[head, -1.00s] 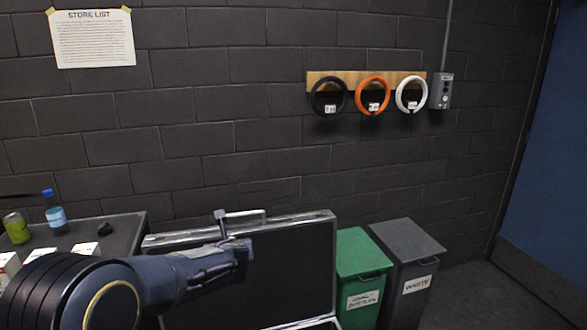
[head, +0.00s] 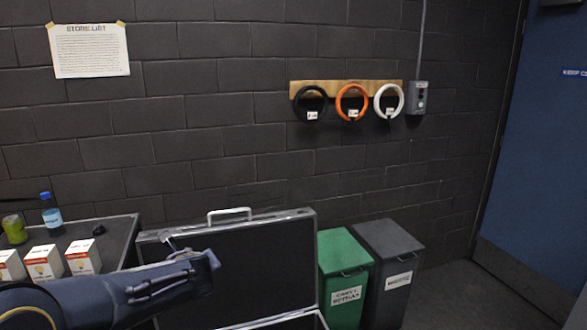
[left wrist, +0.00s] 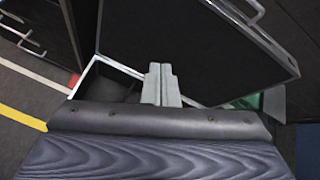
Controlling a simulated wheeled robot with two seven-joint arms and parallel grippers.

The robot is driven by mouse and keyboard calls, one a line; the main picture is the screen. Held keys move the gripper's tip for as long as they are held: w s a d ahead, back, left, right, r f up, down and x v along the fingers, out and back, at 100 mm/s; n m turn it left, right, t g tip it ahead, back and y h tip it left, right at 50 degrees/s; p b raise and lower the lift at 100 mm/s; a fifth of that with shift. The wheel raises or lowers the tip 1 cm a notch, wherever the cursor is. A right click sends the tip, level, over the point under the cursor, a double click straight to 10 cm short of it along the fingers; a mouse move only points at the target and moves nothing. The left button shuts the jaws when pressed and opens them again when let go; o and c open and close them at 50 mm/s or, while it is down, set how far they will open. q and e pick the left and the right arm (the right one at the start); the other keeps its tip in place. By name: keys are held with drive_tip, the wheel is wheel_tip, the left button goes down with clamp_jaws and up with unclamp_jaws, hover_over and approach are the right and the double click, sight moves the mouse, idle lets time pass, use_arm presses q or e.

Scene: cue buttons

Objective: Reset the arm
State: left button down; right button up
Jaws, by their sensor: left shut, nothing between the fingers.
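My left arm (head: 120,295) reaches in from the lower left of the head view, in front of the open black case (head: 308,262) with its silver edges. My left gripper (left wrist: 161,70) shows in the left wrist view, its two pale grey fingers shut together with nothing between them. The fingers appear over the open case, whose dark lid also fills much of that view (left wrist: 200,50). In the head view the gripper is mostly hidden by my arm. My right gripper is in neither view.
A dark table (head: 122,232) at left holds white boxes (head: 83,258), a blue-capped bottle (head: 51,214) and a green can (head: 14,229). Green (head: 345,275) and grey (head: 390,260) bins stand right of the case. Cable coils (head: 352,103) hang on the wall. Floor is clear near the blue door (head: 530,170).

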use_arm(q)
drive_tip(key=s+a+n+g+h, duration=0.1)
drive_tip(key=s+a+n+g, duration=0.15)
drive_tip(key=s+n, duration=0.65)
drive_tip(key=s+a+n+g+h, duration=0.25)
drive_tip(key=s+n, duration=0.45)
drive_tip(key=s, duration=0.5)
drive_tip(key=s+d+f+n+h, duration=0.1)
drive_tip(key=s+d+n+h, duration=0.1)
drive_tip(key=s+d+n, duration=0.2)
drive_tip(key=s+d+f+n+h, duration=0.1)
drive_tip(key=s+d+n, duration=0.3)
drive_tip(key=s+n, duration=0.5)
drive_tip(key=s+h, duration=0.1)
drive_tip(key=s, duration=0.2)
drive_tip(key=shift+s+d+f, duration=0.2)
drive_tip(key=shift+s+f, duration=0.15)
drive_tip(key=shift+h, duration=0.25)
